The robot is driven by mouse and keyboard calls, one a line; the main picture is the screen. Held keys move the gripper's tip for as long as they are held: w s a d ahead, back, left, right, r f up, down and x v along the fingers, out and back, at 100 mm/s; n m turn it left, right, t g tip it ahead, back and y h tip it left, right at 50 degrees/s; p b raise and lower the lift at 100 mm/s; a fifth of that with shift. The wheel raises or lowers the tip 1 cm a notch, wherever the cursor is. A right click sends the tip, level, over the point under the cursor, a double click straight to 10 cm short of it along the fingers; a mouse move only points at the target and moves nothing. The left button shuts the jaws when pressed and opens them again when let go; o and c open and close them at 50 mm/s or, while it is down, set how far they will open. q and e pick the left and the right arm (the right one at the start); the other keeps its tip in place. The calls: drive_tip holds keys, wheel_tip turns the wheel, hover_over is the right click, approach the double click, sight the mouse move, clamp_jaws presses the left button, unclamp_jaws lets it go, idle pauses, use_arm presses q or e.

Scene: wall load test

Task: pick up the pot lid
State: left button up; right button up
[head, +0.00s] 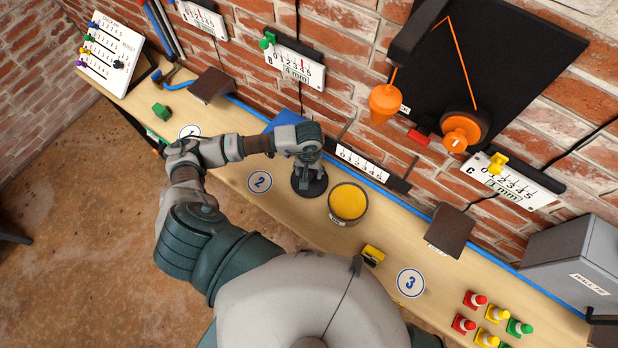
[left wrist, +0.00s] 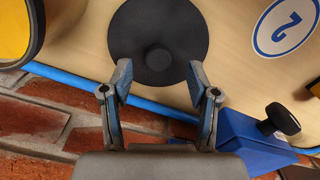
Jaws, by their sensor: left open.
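The pot lid (left wrist: 184,32) is a flat black disc with a round dark knob (left wrist: 158,58) at its middle. In the head view the lid (head: 320,187) lies on the bench, partly hidden under my left gripper (head: 307,180). In the left wrist view my left gripper (left wrist: 159,82) is open. Its two fingers are apart, one on each side of the knob and a little short of it in the picture. Nothing is held between them. My right gripper is not in view.
A round pot with yellow contents (head: 348,203) stands right of the lid. A blue block (left wrist: 245,135) with a black knob is close to one finger. The brick wall with gauges (head: 295,67) runs behind the bench. A yellow block (head: 373,255) lies near the front edge.

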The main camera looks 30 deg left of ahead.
sight(309, 176)
use_arm(q)
wheel_tip(309, 176, down, 3)
drive_tip(key=shift+s+d+r+p, duration=0.1)
drive_tip(key=shift+d+r+p, duration=0.1)
drive_tip(key=shift+p, duration=0.1)
drive_tip(key=shift+f, duration=0.5)
clamp_jaws()
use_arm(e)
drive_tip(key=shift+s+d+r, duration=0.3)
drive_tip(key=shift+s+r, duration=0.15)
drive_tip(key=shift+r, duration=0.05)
